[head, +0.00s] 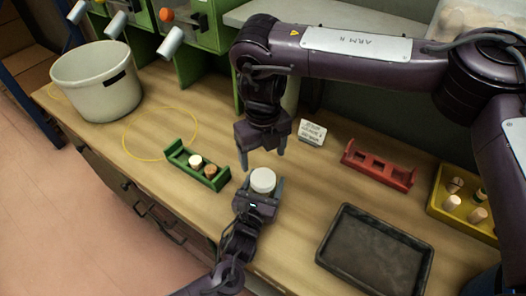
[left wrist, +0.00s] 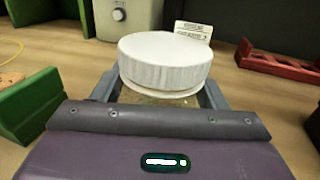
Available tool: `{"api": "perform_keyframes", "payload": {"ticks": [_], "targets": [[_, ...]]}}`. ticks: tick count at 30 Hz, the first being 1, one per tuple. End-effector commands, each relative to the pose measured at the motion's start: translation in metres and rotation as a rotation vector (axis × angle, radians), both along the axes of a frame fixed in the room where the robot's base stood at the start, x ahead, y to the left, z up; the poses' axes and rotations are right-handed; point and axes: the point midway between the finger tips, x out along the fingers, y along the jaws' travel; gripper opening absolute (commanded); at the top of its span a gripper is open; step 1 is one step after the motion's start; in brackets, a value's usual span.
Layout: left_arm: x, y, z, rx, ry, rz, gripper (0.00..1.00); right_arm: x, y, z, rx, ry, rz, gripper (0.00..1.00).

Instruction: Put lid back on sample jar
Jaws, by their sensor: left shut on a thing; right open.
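The white ribbed lid (left wrist: 165,62) sits on top of the sample jar (left wrist: 160,97), of which only a pale rim and a strip of clear, tan-looking body show in the left wrist view. I cannot tell whether the lid is fully seated. The lid's round top (head: 262,180) also shows in the head view. My left gripper (head: 260,192) is shut on the jar, a finger on each side below the lid. My right gripper (head: 262,157) is open and empty, pointing down just above and behind the lid, apart from it.
A green rack (head: 214,180) with stoppers stands left of the jar. A red rack (head: 378,167), a dark tray (head: 340,213) and a yellow bin (head: 440,205) lie to the right. A small white sign (head: 312,132) stands behind. A white pot (head: 95,85) is far left.

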Motion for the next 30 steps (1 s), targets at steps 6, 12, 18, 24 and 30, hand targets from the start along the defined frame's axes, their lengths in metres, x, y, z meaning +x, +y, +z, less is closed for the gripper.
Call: {"api": "perform_keyframes", "payload": {"ticks": [6, 12, 18, 24, 30], "targets": [[0.000, 0.000, 0.000, 0.000, 0.000, 0.000, 0.03, 0.000, 0.000, 0.001, 0.000, 0.000, 0.086, 0.75], [0.000, 0.000, 0.000, 0.000, 0.000, 0.000, 0.03, 0.000, 0.000, 0.001, 0.000, 0.000, 0.085, 0.75], [0.000, 0.000, 0.000, 0.000, 0.000, 0.000, 0.03, 0.000, 0.000, -0.006, -0.001, 0.000, 0.084, 0.75], [0.000, 0.000, 0.000, 0.000, 0.000, 0.000, 0.03, -0.001, 0.000, -0.035, -0.001, 0.003, 0.083, 0.75], [0.000, 0.000, 0.000, 0.000, 0.000, 0.000, 0.03, -0.001, 0.000, -0.064, -0.001, 0.003, 0.083, 0.75]]}}
